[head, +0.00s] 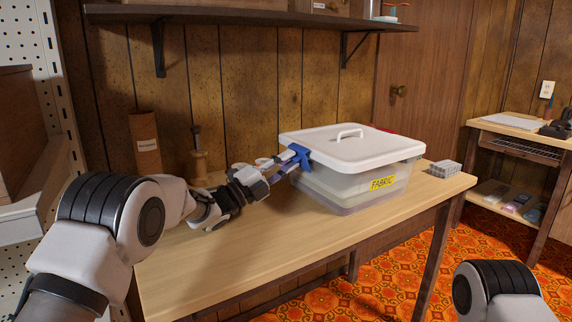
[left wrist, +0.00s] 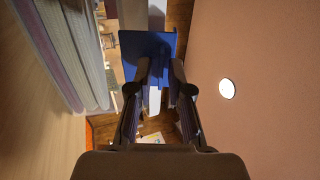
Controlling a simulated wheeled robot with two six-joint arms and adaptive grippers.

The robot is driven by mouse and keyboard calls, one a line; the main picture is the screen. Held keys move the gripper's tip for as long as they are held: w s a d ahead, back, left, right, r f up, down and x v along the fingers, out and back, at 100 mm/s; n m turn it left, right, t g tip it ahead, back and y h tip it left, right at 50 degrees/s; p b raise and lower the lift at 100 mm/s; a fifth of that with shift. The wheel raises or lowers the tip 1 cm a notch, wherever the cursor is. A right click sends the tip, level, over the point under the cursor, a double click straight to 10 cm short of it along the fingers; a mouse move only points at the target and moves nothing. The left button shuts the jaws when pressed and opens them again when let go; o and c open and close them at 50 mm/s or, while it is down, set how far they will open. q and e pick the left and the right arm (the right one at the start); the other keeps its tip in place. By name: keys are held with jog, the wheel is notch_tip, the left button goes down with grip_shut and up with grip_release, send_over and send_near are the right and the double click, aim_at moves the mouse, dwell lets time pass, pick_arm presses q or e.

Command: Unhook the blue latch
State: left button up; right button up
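The blue latch (head: 299,157) hangs on the left edge of the white lid of a clear storage box (head: 345,187) labelled FABRIC. My left gripper (head: 284,163) is at the latch, beside the box's left end. In the left wrist view, the blue latch (left wrist: 147,45) lies straight ahead of the two fingertips (left wrist: 160,72). A gap shows between the fingers, and I cannot tell whether they touch the latch. My right gripper is out of view; only part of my right arm shows at the lower right.
The box stands on a wooden table (head: 230,260). A small grey basket (head: 445,168) sits to its right. A brown cylinder (head: 145,143) and a wooden spool-like item (head: 199,160) stand at the back left. A shelf (head: 240,18) runs above. The table front is clear.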

pick_arm(q)
notch_tip(320, 180, up, 10)
dwell(0.6)
jog(key=r+b+v, duration=0.1)
jog(key=b+v, duration=0.5)
jog(key=v, duration=0.3)
dwell(0.5)
jog(key=shift+a, duration=0.15)
